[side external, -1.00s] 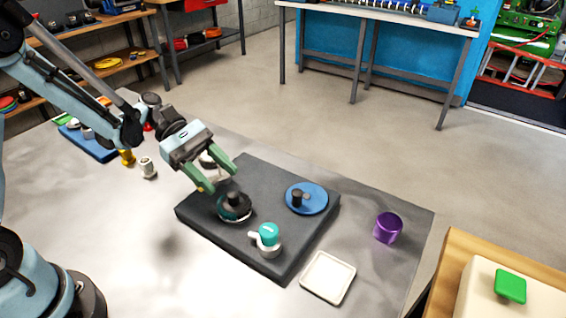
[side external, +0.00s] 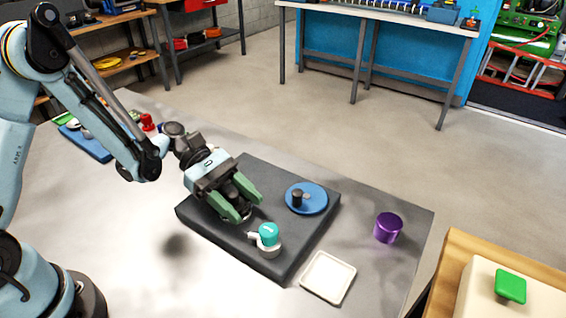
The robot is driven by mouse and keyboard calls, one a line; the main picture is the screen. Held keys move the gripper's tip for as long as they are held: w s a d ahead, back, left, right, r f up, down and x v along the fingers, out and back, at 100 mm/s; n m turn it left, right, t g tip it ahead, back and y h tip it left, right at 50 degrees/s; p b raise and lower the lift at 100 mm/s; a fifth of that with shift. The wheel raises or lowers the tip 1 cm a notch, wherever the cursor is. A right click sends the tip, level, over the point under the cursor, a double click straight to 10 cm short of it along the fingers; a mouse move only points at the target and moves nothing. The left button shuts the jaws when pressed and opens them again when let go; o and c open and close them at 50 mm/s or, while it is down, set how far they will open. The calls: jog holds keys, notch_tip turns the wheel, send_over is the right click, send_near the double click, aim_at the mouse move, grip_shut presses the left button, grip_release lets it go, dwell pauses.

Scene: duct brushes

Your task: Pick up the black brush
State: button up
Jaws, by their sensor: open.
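The dark grey block (side external: 275,263) also bears a blue disc (side external: 317,204) with a dark knob and a white piece with a teal top (side external: 268,234). A white square tray (side external: 328,278) and a purple cylinder (side external: 388,228) stand to the right. The table's front left is clear.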

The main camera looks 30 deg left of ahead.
grip_shut()
jog(key=shift+r, duration=0.15)
jog(key=shift+r, duration=0.45)
jog(key=r, duration=0.3)
jog(key=shift+s+d+r, duration=0.15)
jog(key=shift+s+r, duration=0.05)
jog(key=shift+s, duration=0.05)
jog(key=s+d+r, duration=0.6)
jog(key=s+d, duration=0.1)
jog(key=s, duration=0.1)
notch_tip(320, 180, up, 6)
jog(key=n+t+y, duration=0.3)
jog(key=n+t, duration=0.5)
jog(key=t, duration=0.1)
send_over(240, 210)
jog(key=w, duration=0.2)
jog(key=w+a+r+n+t+y, duration=0.3)
jog(key=a+r+n+y, duration=0.3)
jog(key=a, duration=0.6)
notch_tip(240, 210, up, 3)
jog(key=shift+f+n+t+y, duration=0.15)
jog(key=shift+n+t+y, duration=0.15)
jog(key=shift+n+t, duration=0.45)
